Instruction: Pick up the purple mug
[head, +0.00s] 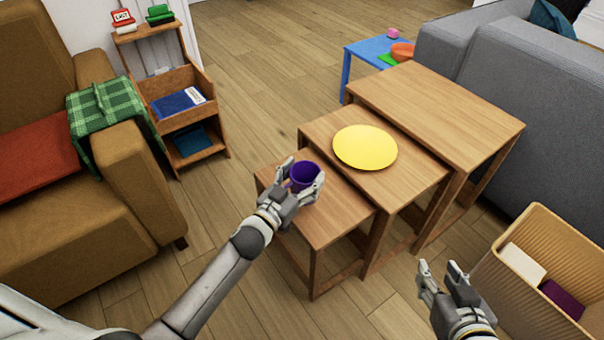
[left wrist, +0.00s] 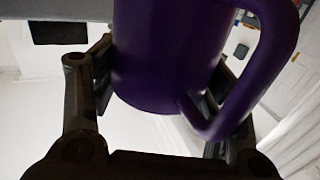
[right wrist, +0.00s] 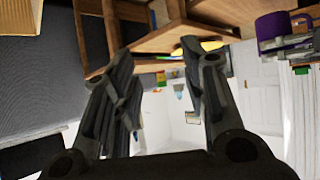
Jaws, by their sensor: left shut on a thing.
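The purple mug (head: 303,175) is over the smallest, lowest nesting table (head: 330,215) in the head view. My left gripper (head: 300,181) is shut on it, with one finger on either side. In the left wrist view the mug (left wrist: 165,55) fills the space between the fingers, and its handle is on the right. I cannot tell whether its base touches the tabletop. The mug also shows in the right wrist view (right wrist: 271,27), at the upper right. My right gripper (head: 445,278) is open and empty, to the right of the tables.
A yellow plate (head: 365,147) lies on the middle table (head: 415,182); the tallest table (head: 440,110) is bare. A ribbed bin (head: 545,240) stands at lower right. A grey sofa (head: 525,90) is at right, a brown armchair (head: 90,225) at left. Wooden floor lies between armchair and tables.

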